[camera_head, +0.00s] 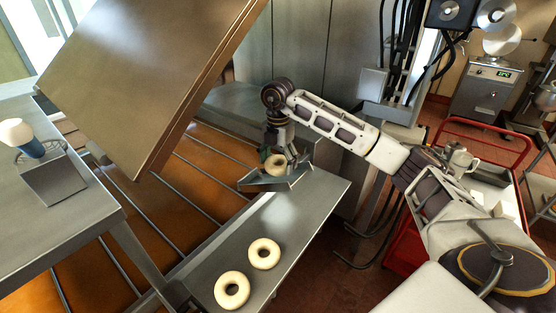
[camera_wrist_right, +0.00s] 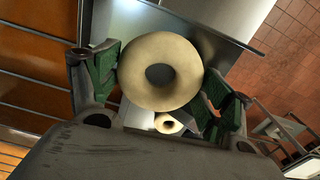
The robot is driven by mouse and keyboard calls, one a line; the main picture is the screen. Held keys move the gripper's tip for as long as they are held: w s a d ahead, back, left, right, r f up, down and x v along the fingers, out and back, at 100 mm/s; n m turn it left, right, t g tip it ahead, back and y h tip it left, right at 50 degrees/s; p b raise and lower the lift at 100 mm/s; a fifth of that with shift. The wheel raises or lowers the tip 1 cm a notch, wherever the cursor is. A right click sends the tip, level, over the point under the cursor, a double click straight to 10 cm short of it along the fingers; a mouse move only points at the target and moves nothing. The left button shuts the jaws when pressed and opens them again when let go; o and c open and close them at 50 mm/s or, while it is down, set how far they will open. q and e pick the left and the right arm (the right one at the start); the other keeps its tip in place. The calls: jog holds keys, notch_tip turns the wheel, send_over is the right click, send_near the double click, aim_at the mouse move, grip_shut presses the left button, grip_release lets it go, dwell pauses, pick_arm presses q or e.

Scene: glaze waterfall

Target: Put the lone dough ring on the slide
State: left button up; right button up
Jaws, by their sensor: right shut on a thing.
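My right gripper (camera_head: 277,153) is shut on a pale dough ring (camera_head: 275,165), which shows large between the green finger pads in the right wrist view (camera_wrist_right: 130,82). In the head view the gripper points down, just above a small steel piece with raised edges (camera_head: 290,182); whether the ring touches it I cannot tell. Two more dough rings, a nearer one (camera_head: 222,291) and a farther one (camera_head: 254,256), lie side by side on a long steel surface (camera_head: 310,212). I cannot tell which steel piece is the slide. My left gripper is not in view.
A large tilted metal panel (camera_head: 150,70) hangs at upper left, over an orange-brown bed with metal bars (camera_head: 140,200). A steel table (camera_head: 60,225) with a blue-handled tool (camera_head: 32,147) stands at left. A red cart (camera_head: 400,235) stands right of the long steel surface.

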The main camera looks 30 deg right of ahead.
jog(key=shift+f, duration=0.3)
jog(key=o, duration=1)
jog(key=shift+c, duration=0.2)
notch_tip(320, 180, up, 12)
dwell(0.8)
jog(key=shift+d, duration=0.1)
dwell(2.2)
